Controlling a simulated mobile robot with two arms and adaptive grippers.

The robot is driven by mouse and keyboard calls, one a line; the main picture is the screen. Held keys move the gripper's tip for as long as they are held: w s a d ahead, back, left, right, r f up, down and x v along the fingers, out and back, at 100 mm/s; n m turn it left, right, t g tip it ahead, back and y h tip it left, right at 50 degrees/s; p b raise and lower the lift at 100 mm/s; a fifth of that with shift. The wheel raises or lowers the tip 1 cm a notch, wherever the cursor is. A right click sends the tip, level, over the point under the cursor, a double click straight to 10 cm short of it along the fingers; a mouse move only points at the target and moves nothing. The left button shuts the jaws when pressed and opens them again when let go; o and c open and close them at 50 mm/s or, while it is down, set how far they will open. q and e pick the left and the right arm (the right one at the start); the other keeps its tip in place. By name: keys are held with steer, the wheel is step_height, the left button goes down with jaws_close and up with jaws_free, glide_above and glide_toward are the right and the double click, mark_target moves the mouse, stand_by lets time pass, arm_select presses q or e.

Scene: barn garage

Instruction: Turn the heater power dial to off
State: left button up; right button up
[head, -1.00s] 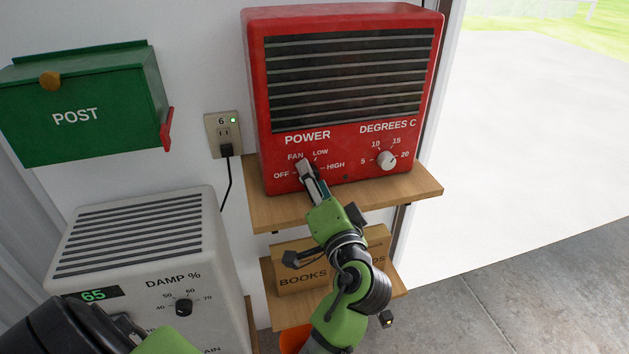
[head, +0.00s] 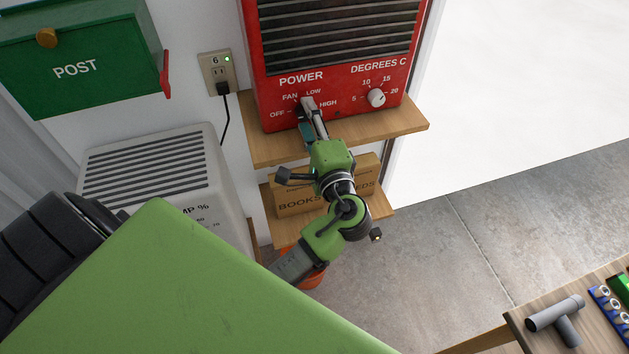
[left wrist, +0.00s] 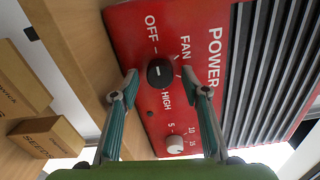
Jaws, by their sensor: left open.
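The red heater (head: 335,65) stands on a wooden shelf. Its power dial is hidden behind my left gripper in the head view. In the left wrist view the power dial (left wrist: 160,72) is a black knob with a short white mark. OFF, FAN and HIGH labels show around it; LOW is hidden there. The mark lies along the OFF–HIGH line; which end it points to is unclear. My left gripper (head: 309,106) is at the dial, open, its two fingers (left wrist: 157,88) on either side of the knob with gaps visible. My right gripper is not in view.
The white degrees dial (head: 376,98) sits right of the power dial. The shelf (head: 405,118) juts out below the heater, with a box (head: 300,200) on a lower shelf. A green post box (head: 80,65), a socket (head: 216,75) and a white dehumidifier (head: 155,165) are left.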

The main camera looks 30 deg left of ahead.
arm_select(q)
steer(key=m+p, duration=0.9)
steer(key=m, duration=0.1)
steer(key=shift+a+r, duration=0.1)
steer(key=shift+r, duration=0.25)
steer(key=m, duration=0.1)
steer(key=m+p, duration=0.1)
steer(key=m, duration=0.1)
steer(key=shift+f+m, duration=0.2)
steer(key=shift+m, duration=0.1)
steer(key=m+p, duration=0.1)
steer(key=m, duration=0.1)
steer(key=shift+m, duration=0.4)
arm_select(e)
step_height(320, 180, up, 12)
arm_select(q)
steer(key=f+b+v, duration=0.1)
steer(key=b+v, duration=0.3)
steer(key=v, duration=1)
step_height(320, 180, down, 31)
steer(key=s+a+n+g+h+b, duration=0.1)
steer(key=s+g+h+b, duration=0.1)
steer(key=h, duration=0.4)
steer(key=shift+a+n+g+b, duration=0.4)
steer(key=shift+g+b, duration=0.5)
steer(key=shift+b, duration=0.5)
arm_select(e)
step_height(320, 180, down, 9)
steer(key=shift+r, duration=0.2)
